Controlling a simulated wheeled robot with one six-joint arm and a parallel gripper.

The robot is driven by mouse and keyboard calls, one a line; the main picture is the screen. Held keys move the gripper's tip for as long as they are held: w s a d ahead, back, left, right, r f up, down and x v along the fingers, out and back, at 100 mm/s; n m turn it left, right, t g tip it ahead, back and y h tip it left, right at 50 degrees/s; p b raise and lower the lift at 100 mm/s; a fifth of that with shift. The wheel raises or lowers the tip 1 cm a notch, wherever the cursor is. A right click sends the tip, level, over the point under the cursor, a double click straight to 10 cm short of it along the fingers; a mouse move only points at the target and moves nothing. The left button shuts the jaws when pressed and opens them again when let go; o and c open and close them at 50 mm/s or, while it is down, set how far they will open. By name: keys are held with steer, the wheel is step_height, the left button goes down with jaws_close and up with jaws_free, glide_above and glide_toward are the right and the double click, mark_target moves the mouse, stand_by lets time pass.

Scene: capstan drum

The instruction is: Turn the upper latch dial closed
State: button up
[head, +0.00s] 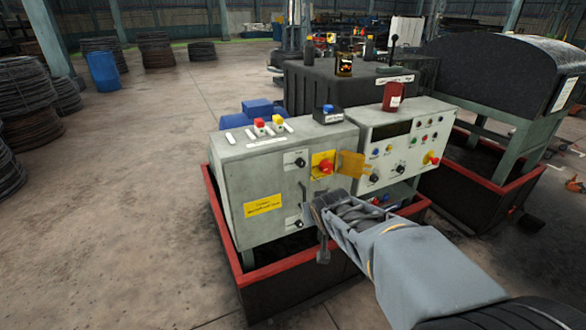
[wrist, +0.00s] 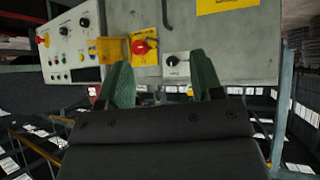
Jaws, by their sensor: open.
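The upper latch dial (head: 300,162) is a black knob on a white plate, high on the front of the grey cabinet (head: 240,190). It also shows in the wrist view (wrist: 172,61), where the picture is upside down; its exact pointer angle is too small to read. A lower black dial (head: 298,224) sits below it on the same face. My gripper (wrist: 161,72) is open and empty, with green fingers apart. In the wrist view the upper dial appears between and just beyond the fingertips, with no contact visible.
A red knob on a yellow plate (head: 323,166) and an open yellow flap (head: 351,165) sit right of the upper dial. A vertical handle (head: 302,195) lies between the dials. A red-rimmed tray (head: 283,273) surrounds the cabinet base. Open floor (head: 110,220) lies left.

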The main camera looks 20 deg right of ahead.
steer(key=w+d+t+b, duration=0.1)
steer(key=w+d+t, duration=0.35)
steer(key=w, duration=0.35)
steer(key=n+t+y+b, duration=0.2)
steer(key=t+y, duration=0.2)
steer(key=y, duration=0.1)
glide_toward(302, 164)
steer(key=shift+t+y, duration=0.25)
steer(key=shift+y, duration=0.15)
steer(key=w, duration=0.3)
steer(key=w+p, duration=0.1)
steer(key=w, duration=0.2)
steer(key=w+a+p, duration=0.1)
steer(key=w, duration=0.2)
steer(key=shift+w+f, duration=0.1)
steer(key=shift+f, duration=0.2)
steer(key=c, duration=0.9)
